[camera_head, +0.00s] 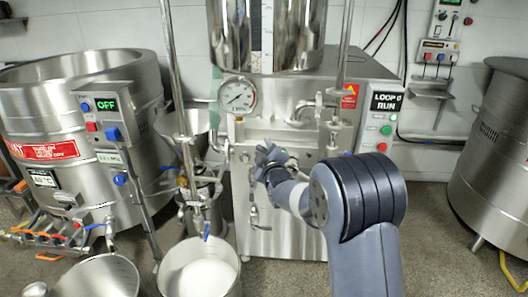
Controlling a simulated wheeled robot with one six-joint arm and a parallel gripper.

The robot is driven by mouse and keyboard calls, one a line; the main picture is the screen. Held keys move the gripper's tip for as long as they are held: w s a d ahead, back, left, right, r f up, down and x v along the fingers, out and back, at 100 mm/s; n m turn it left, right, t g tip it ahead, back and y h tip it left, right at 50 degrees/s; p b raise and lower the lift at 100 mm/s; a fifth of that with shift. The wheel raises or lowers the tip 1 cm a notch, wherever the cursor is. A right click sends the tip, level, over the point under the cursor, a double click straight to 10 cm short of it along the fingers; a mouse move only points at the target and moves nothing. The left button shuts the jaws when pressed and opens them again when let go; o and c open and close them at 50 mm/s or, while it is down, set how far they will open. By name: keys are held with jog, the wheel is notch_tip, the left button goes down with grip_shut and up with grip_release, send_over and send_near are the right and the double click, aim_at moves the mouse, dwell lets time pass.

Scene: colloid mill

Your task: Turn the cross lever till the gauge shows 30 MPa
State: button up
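The round white-faced pressure gauge (237,95) sits on the front of the steel mill. Its dark needle and markings are too small to read for certain. My gripper (266,157) reaches in from the lower right and is in front of the machine's face, below and to the right of the gauge. Dark, short parts cluster at its tip. I cannot tell the cross lever apart from my fingers there; the lever may be partly hidden by them. Whether the fingers touch or hold it is not clear.
The control box (384,115) reads LOOP 0 RUN. A large steel vat (60,130) with an OFF panel (106,105) stands left, another (500,150) right. A bucket of white liquid (200,275) stands below. Upright steel rods flank the gauge.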

grip_shut()
dwell(0.4)
